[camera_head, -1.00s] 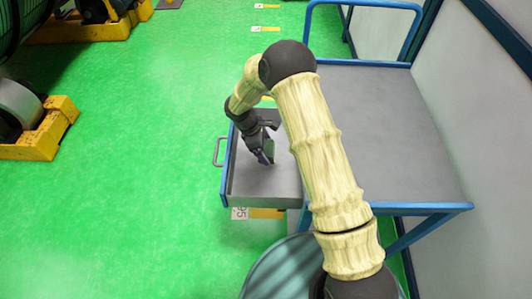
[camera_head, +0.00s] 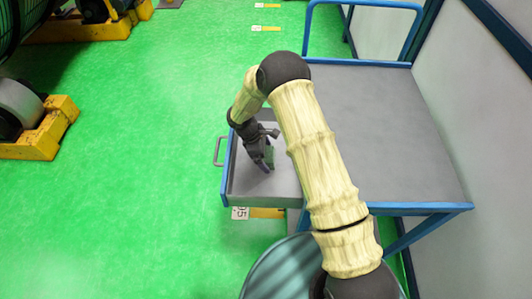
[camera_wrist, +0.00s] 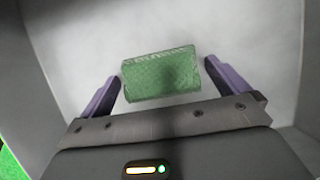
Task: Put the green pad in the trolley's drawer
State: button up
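The trolley's drawer (camera_head: 243,188) is pulled out on the left side of the trolley. My gripper (camera_head: 265,163) points down inside it. In the wrist view the green pad (camera_wrist: 160,76) lies between the two fingertips of my gripper (camera_wrist: 163,72), over the grey drawer floor. The fingers are wide apart, with a narrow gap beside the pad on the right. I cannot tell whether the pad rests on the floor.
The trolley's grey top (camera_head: 385,130) is bare, with blue rails. The drawer handle (camera_head: 218,151) sticks out to the left. A pale wall (camera_head: 480,120) stands close on the right. Yellow stands (camera_head: 45,135) are far left, with clear green floor between.

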jog(key=shift+r, duration=0.25)
jog(key=v, duration=1.1)
jog(key=shift+r+b, duration=0.35)
jog(key=shift+r, duration=0.05)
jog(key=shift+a, duration=0.1)
jog(key=s+d+r+m+t+y, duration=0.1)
jog(key=s+d+r+m+y, duration=0.1)
jog(key=s+d+r+m, duration=0.4)
jog(key=s+d+r+m+t+y, duration=0.1)
jog(key=s+d+r+m+y, duration=0.1)
jog(key=s+d+r+m, duration=0.5)
jog(key=s+d+m, duration=0.4)
jog(key=s+d, duration=0.2)
jog(key=d, duration=0.1)
jog(key=shift+m+t+y, duration=0.3)
jog(key=shift+t, duration=0.1)
